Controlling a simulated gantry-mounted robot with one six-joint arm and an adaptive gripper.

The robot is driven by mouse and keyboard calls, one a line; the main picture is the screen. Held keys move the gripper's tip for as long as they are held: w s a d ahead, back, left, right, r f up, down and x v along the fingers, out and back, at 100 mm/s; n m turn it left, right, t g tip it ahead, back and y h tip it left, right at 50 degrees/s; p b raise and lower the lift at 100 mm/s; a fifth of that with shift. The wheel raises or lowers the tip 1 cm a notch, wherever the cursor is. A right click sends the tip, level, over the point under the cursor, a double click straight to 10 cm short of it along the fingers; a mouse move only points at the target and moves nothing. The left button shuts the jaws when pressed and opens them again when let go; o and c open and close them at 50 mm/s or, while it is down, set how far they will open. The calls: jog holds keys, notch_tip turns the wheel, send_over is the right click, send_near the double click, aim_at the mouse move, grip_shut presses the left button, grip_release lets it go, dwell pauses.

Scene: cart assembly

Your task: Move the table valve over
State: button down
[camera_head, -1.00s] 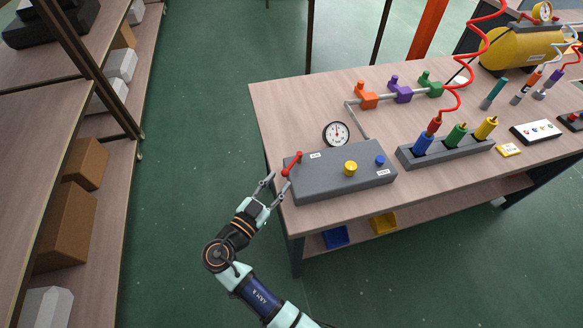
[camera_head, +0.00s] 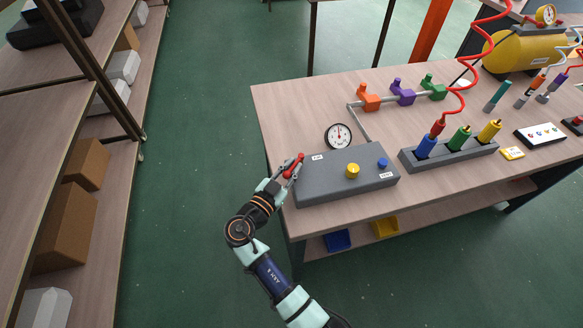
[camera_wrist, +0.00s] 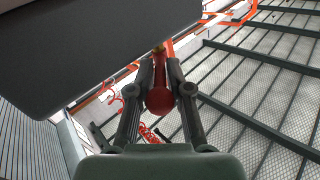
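The table valve is a red lever (camera_head: 294,165) at the left end of a grey control box (camera_head: 345,182) on the workbench. In the wrist view its red handle (camera_wrist: 160,92) ends in a round knob facing the camera. My gripper (camera_head: 287,171) is at the lever. In the wrist view the two fingers of my gripper (camera_wrist: 160,75) stand one on each side of the handle, very close to it. Whether they press on it is not clear. The grey box hides part of the lever's base in the wrist view.
The box also carries a yellow knob (camera_head: 352,171) and a blue button (camera_head: 382,163). A round gauge (camera_head: 338,135) stands behind it. A rack with coloured handles (camera_head: 450,152) is to the right. Open floor (camera_head: 195,150) separates the workbench from the shelves at left.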

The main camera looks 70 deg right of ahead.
jog(key=shift+s+n+t, duration=0.3)
jog(key=shift+n+t, duration=0.4)
jog(key=shift+t, duration=0.4)
jog(key=c, duration=1.2)
grip_release()
jog(key=shift+a, duration=0.1)
